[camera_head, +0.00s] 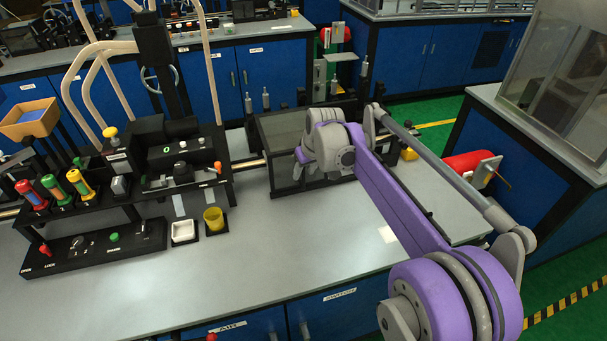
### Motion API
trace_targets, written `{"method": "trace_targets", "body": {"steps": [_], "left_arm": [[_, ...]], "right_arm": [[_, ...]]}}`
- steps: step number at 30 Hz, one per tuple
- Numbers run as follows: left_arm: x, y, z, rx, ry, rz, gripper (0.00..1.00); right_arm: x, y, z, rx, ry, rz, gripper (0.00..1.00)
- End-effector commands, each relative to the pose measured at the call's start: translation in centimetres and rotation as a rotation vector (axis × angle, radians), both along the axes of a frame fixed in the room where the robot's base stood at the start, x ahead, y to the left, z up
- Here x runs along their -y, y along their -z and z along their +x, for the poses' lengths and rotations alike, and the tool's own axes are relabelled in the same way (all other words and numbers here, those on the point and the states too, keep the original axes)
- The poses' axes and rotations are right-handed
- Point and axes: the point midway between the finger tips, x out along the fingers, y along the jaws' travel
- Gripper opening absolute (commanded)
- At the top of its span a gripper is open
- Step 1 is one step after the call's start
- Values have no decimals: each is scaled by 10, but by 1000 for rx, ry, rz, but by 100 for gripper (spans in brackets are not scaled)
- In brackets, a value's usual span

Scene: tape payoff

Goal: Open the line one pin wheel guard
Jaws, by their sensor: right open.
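A dark-framed box with grey see-through panels (272,136), which looks like the pin wheel guard, stands at the back of the grey bench. Its top and front panels look shut, but my arm covers its right part. I cannot make out a pin wheel inside. My right arm reaches in from the lower right. My right gripper (299,160) is in front of the box, close to its front panel; it is open, its fingers small and partly hidden by the wrist. I cannot tell if it touches the frame. My left gripper is out of view.
A black control unit (182,158) with red, green and yellow cylinders (55,189) stands to the left. The bench front (290,255) is clear. A red cylinder (467,163) is at the right.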

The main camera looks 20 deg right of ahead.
Motion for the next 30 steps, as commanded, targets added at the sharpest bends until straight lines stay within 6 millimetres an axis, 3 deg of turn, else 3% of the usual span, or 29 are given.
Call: {"method": "trace_targets", "body": {"steps": [5,14,22,30], "left_arm": [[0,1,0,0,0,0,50],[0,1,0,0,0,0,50],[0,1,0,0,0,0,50],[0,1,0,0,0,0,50]], "right_arm": [[-2,14,5,0,-1,0,45],[-2,16,6,1,0,0,45],[-2,15,6,1,0,0,0],[-2,15,6,1,0,0,0]]}}
